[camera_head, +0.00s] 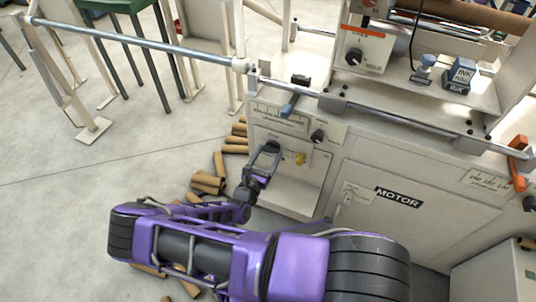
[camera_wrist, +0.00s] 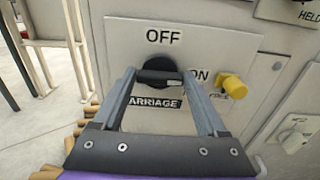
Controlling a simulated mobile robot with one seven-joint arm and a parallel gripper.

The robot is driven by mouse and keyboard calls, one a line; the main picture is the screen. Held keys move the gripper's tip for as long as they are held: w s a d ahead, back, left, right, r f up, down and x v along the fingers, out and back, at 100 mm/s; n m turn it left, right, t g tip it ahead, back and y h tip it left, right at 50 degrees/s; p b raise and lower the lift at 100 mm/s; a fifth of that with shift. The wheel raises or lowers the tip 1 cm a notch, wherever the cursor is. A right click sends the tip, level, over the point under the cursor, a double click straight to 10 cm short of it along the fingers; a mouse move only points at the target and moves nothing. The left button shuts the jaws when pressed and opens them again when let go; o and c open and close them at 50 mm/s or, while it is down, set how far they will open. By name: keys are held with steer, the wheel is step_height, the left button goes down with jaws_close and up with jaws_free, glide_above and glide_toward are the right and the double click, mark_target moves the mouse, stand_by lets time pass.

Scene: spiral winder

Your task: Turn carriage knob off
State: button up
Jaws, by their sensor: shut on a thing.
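The carriage knob (camera_wrist: 160,65) is a round black knob with a bar handle on a white plate. The plate has OFF printed above the knob, ON to its right and a partly covered CARRIAGE label below. The bar lies about level in the wrist view; I cannot tell which end is its pointer. My gripper (camera_wrist: 159,77) is shut on the knob, with a grey finger at each end of the bar. In the head view my gripper (camera_head: 269,150) is at the cabinet's left panel and covers part of the knob.
A yellow button (camera_wrist: 234,88) sits close to the right of the knob. Another black knob (camera_head: 318,136) is up and right on the cabinet. A MOTOR door (camera_head: 390,220) is further right. Cardboard tubes (camera_head: 208,182) lie on the floor at left. A long metal bar (camera_head: 140,42) runs above.

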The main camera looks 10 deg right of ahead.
steer(key=shift+n, duration=0.3)
steer(key=n, duration=0.8)
steer(key=shift+w+a+f+n, duration=0.1)
steer(key=shift+a+n, duration=0.05)
steer(key=shift+n, duration=0.25)
steer(key=n, duration=0.4)
steer(key=shift+f+n, duration=0.1)
steer(key=shift+n, duration=2.1)
steer(key=shift+b, duration=0.3)
steer(key=o, duration=1.3)
steer(key=shift+a, duration=0.1)
steer(key=p+v, duration=0.1)
steer(key=v, duration=1.6)
